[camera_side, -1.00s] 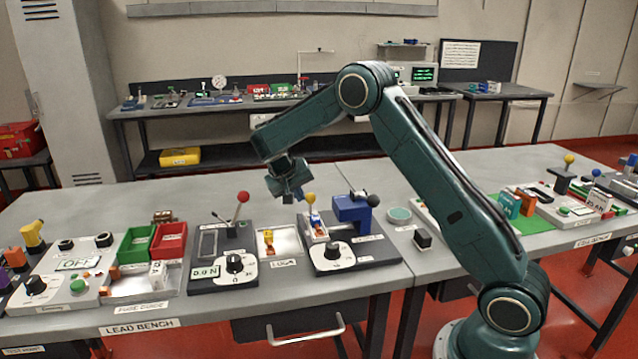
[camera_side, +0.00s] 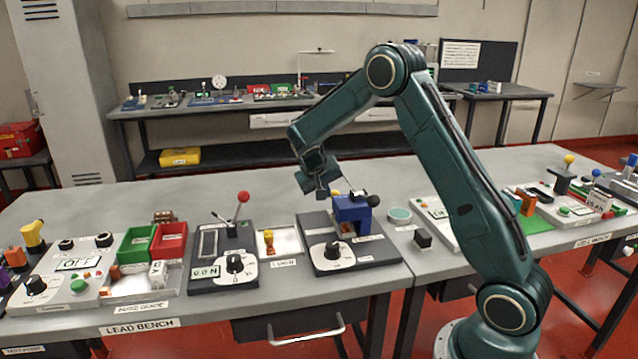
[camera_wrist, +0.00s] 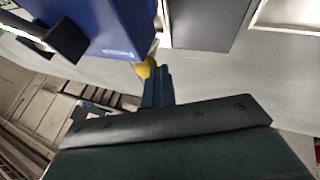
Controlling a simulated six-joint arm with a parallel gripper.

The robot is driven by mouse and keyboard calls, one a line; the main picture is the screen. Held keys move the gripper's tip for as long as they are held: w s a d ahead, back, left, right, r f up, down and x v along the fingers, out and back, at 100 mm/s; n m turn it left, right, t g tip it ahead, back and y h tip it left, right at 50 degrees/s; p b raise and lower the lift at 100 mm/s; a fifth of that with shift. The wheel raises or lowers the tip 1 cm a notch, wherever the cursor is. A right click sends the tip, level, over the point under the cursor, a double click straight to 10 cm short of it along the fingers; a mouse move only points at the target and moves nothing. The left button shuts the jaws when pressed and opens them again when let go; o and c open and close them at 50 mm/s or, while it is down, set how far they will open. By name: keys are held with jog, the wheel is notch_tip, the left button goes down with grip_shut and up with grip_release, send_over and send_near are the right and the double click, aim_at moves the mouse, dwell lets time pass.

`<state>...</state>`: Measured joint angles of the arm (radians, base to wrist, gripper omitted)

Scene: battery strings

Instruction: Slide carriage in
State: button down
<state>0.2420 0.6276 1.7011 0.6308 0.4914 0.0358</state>
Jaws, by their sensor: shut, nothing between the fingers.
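The blue press housing (camera_side: 352,208) stands on a dark station (camera_side: 318,250) with a white dial panel. The carriage's yellow knob (camera_wrist: 146,70) shows in the wrist view, close against the edge of the blue housing (camera_wrist: 105,25). The carriage body is mostly hidden at the housing. My gripper (camera_side: 322,192) is just left of and above the housing in the side view. In the wrist view its shut fingers (camera_wrist: 157,86) are beside the yellow knob, apparently touching it, with nothing held between them.
A white tray (camera_side: 287,243) with a small yellow-orange piece lies left of the station. Further left is a station with a red-knobbed lever (camera_side: 243,197). A small black block (camera_side: 423,239) and a green round dish (camera_side: 399,215) lie to the right.

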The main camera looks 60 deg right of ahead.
jog(key=shift+s+d+f, duration=0.1)
jog(key=shift+s+d, duration=0.15)
jog(key=shift+s, duration=0.05)
jog(key=w+a, duration=0.1)
jog(key=w+a+r, duration=0.1)
jog(key=a, duration=0.1)
jog(key=shift+w+a, duration=0.3)
jog(key=v, duration=1)
jog(key=shift+w+a, duration=0.1)
jog(key=shift+w, duration=0.05)
